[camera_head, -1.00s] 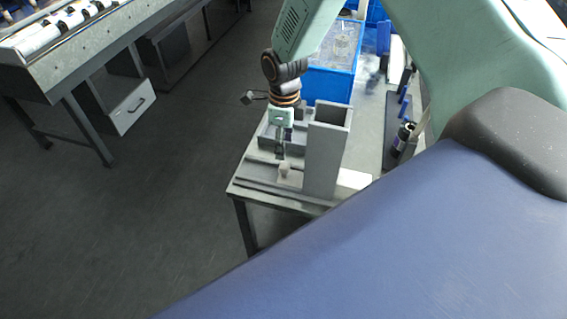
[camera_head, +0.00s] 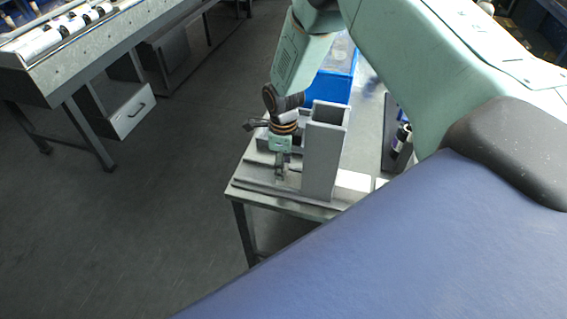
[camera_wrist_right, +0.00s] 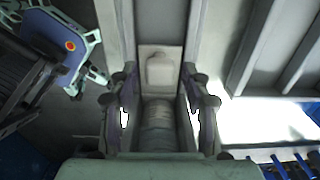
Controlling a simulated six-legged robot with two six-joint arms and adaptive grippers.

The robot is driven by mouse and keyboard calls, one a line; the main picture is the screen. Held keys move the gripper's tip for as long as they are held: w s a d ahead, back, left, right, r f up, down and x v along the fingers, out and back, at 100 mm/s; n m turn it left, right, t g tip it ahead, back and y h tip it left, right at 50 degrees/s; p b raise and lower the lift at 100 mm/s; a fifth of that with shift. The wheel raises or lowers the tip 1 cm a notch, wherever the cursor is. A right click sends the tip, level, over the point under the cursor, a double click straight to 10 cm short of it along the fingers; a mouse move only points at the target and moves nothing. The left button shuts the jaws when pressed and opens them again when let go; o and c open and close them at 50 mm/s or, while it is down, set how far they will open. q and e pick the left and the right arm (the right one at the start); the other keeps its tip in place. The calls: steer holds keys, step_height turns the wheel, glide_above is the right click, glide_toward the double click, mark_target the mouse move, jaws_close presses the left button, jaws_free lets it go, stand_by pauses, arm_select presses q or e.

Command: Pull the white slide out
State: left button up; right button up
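The white slide (camera_head: 352,186) shows as a pale strip low on the right side of the upright grey hollow tower (camera_head: 322,150). Its pale end with a raised knob (camera_wrist_right: 160,70) shows in the right wrist view, lying in a grey channel. My right gripper (camera_head: 281,172) is just left of the tower and low over the channel, hiding the knob in the head view. In the wrist view my right gripper (camera_wrist_right: 160,90) has its fingers apart, either side of the knob end, with gaps visible. Contact is unclear. My left gripper is in neither view.
The fixture stands on a small table (camera_head: 238,186) whose left edge is close to the gripper. A blue bin (camera_head: 330,88) stands behind the tower, and a dark bottle (camera_head: 400,138) to its right. Open floor (camera_head: 150,220) lies left of the table.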

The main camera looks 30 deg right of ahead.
steer(key=shift+w+f, duration=0.1)
steer(key=shift+w, duration=0.05)
steer(key=c, duration=0.3)
steer(key=shift+a, duration=0.1)
steer(key=c, duration=0.3)
jaws_close()
